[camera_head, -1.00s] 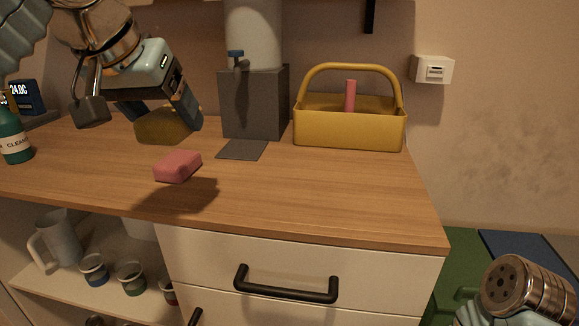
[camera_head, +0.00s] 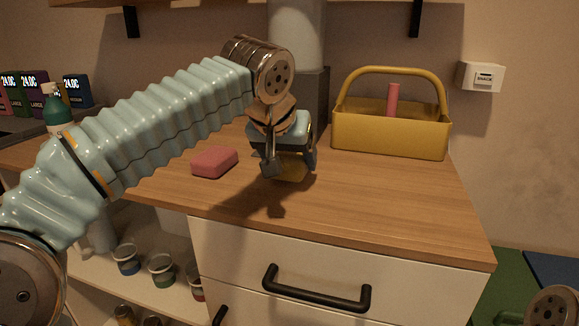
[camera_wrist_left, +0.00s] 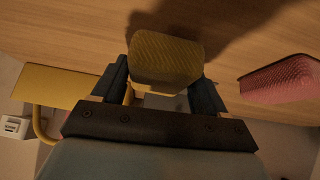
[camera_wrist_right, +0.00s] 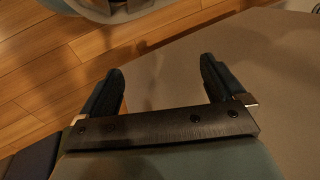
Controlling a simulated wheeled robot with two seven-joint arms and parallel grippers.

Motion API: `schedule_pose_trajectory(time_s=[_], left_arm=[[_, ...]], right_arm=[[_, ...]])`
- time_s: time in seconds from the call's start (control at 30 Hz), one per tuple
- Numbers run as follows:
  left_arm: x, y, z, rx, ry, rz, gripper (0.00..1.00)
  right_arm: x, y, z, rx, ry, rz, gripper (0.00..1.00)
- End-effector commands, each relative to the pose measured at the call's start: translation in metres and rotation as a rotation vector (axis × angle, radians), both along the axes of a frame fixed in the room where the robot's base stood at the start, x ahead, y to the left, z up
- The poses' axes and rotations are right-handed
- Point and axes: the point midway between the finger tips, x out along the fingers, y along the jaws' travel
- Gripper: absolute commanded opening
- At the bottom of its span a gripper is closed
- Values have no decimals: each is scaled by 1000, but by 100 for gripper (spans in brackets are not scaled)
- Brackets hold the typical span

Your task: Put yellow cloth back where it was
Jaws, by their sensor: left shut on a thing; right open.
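The yellow cloth (camera_wrist_left: 166,60) is a folded pad between the fingers of my left gripper (camera_wrist_left: 165,85). In the head view my left gripper (camera_head: 290,165) hangs over the wooden counter, and the cloth (camera_head: 292,173) shows only partly below it. I cannot tell whether the cloth touches the counter. A pink sponge (camera_head: 214,162) lies on the counter to the left of the gripper and also shows in the left wrist view (camera_wrist_left: 280,79). My right gripper (camera_wrist_right: 163,85) is open and empty, away from the counter above the floor.
A yellow caddy (camera_head: 390,131) with a tall handle and a pink item inside stands at the counter's back right. A grey dispenser (camera_head: 316,95) stands behind my left gripper. A green bottle (camera_head: 57,110) is at the left. The counter's front right (camera_head: 400,205) is clear.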

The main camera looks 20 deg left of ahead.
Motion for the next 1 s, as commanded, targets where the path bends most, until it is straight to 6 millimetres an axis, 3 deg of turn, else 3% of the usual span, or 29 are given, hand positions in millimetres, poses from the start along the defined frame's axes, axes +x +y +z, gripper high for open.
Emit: schedule_pose_trajectory(time_s=[0.1, 0.47, 0.5, 0.63, 0.67, 1.0], left_arm=[[-1, 1, -12, 0, -2, 0, 28], [-1, 0, -16, -1, -2, 0, 28], [-1, 0, -16, -1, -2, 0, 74], [-1, 0, -15, -1, -2, 0, 94], [-1, 0, -15, -1, -2, 0, 98], [-1, 0, -9, -1, -2, 0, 98]], right_arm=[[1, -1, -4, -2, -1, -2, 96], [1, -2, -6, -2, -2, -3, 96], [1, -2, -6, -3, -1, -4, 96], [1, -2, -6, -3, -1, -4, 96], [1, -2, -6, -3, -1, -4, 96], [1, -1, -1, -2, -1, -3, 96]])
